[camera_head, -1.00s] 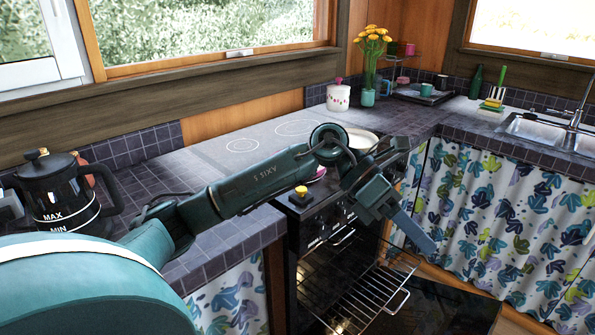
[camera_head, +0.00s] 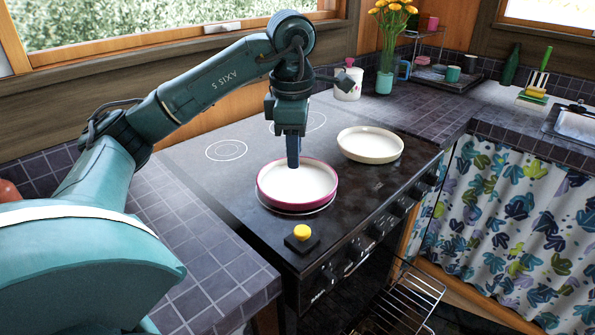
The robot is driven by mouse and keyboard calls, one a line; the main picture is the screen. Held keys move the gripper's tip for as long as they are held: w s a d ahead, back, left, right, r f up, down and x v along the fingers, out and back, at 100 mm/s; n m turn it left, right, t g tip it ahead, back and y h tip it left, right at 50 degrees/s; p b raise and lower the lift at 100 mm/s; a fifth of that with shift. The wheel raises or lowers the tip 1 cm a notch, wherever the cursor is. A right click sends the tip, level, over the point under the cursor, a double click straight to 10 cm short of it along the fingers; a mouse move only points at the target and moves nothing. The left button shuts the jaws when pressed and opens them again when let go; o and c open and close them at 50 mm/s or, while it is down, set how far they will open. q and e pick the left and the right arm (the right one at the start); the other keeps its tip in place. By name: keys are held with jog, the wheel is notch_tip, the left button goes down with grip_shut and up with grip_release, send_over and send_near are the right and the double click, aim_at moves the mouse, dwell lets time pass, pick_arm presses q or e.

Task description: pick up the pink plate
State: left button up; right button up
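The pink plate (camera_head: 321,188), white inside with a pink rim, lies flat on the near part of the black stovetop. My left gripper (camera_head: 293,160) points straight down at the plate's far rim. Its fingers show edge-on as one dark blue strip, whose tip overlaps the far rim in the picture. I cannot tell whether the fingers touch the rim, or whether they are open or shut. My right gripper is not in view.
A cream dish (camera_head: 370,145) sits right of the plate on the stovetop (camera_head: 215,185). A black block with a yellow knob (camera_head: 302,234) stands at the front edge. The oven below is open, with its wire rack (camera_head: 400,300) out. A white pot (camera_head: 348,84) stands behind.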

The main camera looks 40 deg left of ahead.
pick_arm(q)
jog(key=b, duration=0.2)
send_over(293, 201)
notch_tip(293, 201, down, 7)
jog(key=shift+s+d+f, duration=0.1)
jog(key=shift+s+d, duration=0.05)
jog(key=shift+f, duration=0.5)
notch_tip(293, 201, down, 4)
jog(key=shift+r, duration=0.15)
jog(key=shift+f, duration=0.5)
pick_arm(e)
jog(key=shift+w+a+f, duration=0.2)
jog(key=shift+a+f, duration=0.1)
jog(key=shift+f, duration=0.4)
pick_arm(q)
jog(key=shift+c, duration=0.4)
grip_shut()
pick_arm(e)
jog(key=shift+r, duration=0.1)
